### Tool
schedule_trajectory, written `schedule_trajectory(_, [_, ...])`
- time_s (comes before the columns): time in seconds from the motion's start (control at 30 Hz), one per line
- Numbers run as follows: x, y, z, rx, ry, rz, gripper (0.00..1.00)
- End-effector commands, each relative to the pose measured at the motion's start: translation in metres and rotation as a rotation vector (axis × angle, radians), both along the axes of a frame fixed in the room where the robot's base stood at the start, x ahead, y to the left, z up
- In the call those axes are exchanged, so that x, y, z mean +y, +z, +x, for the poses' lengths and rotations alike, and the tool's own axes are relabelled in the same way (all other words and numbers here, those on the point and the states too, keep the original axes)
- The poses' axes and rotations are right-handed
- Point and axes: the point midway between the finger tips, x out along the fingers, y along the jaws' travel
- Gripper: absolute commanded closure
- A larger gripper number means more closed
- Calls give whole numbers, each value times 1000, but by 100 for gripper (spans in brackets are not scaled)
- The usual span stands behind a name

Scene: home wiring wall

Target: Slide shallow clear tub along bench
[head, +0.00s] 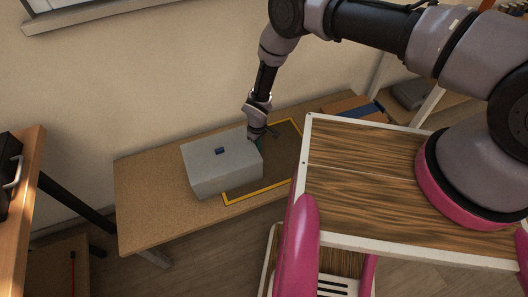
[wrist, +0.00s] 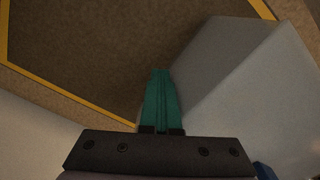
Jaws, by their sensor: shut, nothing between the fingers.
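A pale grey box-shaped tub (head: 222,164), which looks opaque here, sits on the wooden bench (head: 150,215) with a small blue piece on its top. In the wrist view the tub (wrist: 245,85) fills the right side. A yellow-outlined brown area (head: 262,188) lies on the bench to the tub's right, and the tub covers part of its left side. My gripper (head: 261,144) is down by the tub's right side. In the wrist view its teal fingers (wrist: 160,74) are shut together, empty, beside the tub's wall. I cannot tell whether they touch it.
Behind my gripper, at the bench's right end, are a cardboard-coloured box (head: 346,106) and a blue item (head: 369,112). A wooden cabinet (head: 18,200) stands at the far left. The bench left of the tub is clear. The wall runs close behind.

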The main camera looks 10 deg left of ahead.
Motion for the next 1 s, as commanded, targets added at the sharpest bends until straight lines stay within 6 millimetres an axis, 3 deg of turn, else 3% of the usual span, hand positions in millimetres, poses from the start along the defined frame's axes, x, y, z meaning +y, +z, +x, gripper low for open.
schedule_trajectory(0.63, [11, 0, -8, 1, 0, 0, 100])
schedule_trajectory(1.0, [29, 0, -20, 1, 1, 0, 100])
